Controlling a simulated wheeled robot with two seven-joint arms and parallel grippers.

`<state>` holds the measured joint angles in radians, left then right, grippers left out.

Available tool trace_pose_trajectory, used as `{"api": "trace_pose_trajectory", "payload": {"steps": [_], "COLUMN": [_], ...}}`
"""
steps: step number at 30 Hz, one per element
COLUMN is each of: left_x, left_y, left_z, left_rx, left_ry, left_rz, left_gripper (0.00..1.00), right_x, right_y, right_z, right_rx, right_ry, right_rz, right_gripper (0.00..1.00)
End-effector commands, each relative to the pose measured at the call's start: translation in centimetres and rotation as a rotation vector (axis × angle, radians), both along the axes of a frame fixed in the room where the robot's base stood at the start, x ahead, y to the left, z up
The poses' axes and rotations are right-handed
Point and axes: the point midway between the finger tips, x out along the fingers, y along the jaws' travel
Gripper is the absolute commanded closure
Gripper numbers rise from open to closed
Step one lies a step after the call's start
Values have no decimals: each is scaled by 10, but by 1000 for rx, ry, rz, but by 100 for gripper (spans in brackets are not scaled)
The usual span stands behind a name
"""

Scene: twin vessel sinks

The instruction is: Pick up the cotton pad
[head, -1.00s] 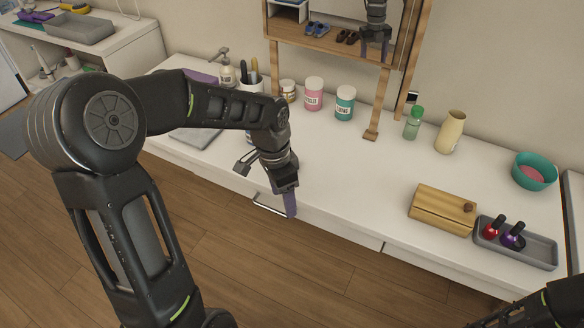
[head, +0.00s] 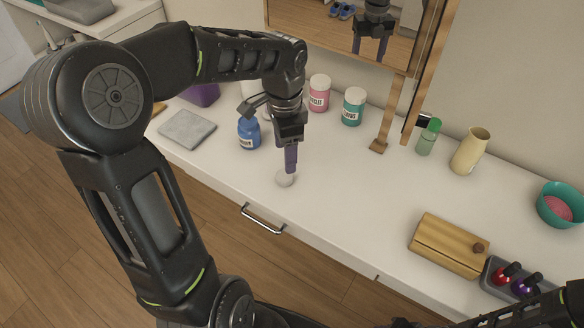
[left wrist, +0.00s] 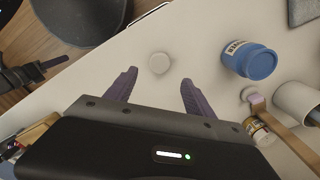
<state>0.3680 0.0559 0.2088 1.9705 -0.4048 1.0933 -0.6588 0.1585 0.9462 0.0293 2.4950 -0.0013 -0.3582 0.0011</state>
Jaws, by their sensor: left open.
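The cotton pad (head: 285,179) is a small white round disc lying on the white counter near its front edge. In the left wrist view the cotton pad (left wrist: 159,63) lies just beyond the fingertips, roughly between their lines. My left gripper (head: 291,170) points down over the counter right by the pad, and its fingers partly overlap the pad in the head view. In the left wrist view my left gripper (left wrist: 157,78) is open and empty, with its two purple fingers apart. My right arm shows only in part at the lower right of the head view, and its fingertips cannot be made out.
A blue jar (head: 249,133) stands close to the left gripper. A grey cloth (head: 187,129) lies to its left. Pink (head: 319,93) and teal jars (head: 353,106) stand behind. A mirror frame post (head: 388,115) and wooden box (head: 449,245) are to the right. The counter between is clear.

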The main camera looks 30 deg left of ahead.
Motion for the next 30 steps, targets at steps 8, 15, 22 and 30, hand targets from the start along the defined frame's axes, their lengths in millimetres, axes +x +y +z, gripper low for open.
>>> {"api": "trace_pose_trajectory", "payload": {"steps": [8, 15, 22, 30], "left_x": [0, -1, 0, -2], "left_y": [0, 0, 0, 1], "left_z": [-3, -25, -26, -44], "left_rx": [0, -1, 0, -2], "left_ry": [1, 2, 0, 3], "left_rz": [0, 1, 0, 0], "left_gripper": [38, 38, 38, 38], "right_x": [-1, 0, 0, 0], "right_y": [0, 0, 0, 0], "right_z": [0, -1, -1, 2], "right_rx": [0, 0, 0, 0], "right_ry": [1, 1, 1, 1], "right_rz": [0, 0, 0, 0], "right_gripper": [64, 64, 64, 64]}}
